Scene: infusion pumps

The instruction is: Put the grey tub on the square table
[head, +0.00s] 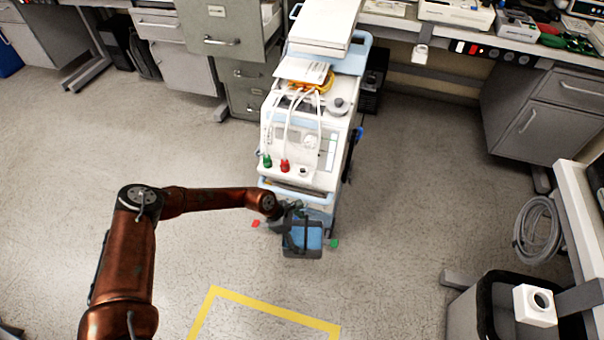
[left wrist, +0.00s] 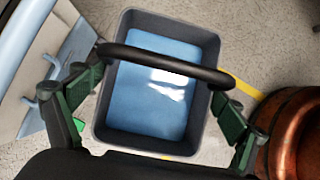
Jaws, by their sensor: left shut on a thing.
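The grey tub (head: 302,253) hangs below my left gripper (head: 296,214), in front of the white medical cart. In the left wrist view the tub (left wrist: 200,140) is seen from above, with grey walls and a pale blue, shiny inside. A dark curved handle (left wrist: 165,62) crosses over it. My left gripper's green-padded fingers are at either end of this handle, shut on it. My right gripper is not in view. I cannot make out a square table in these frames.
The white medical cart (head: 300,150) stands just behind the tub. Yellow tape (head: 270,309) marks the floor in front. A dark bin (head: 470,310) and a bench (head: 577,205) are at the right. Floor between is clear; drawers (head: 225,40) line the back.

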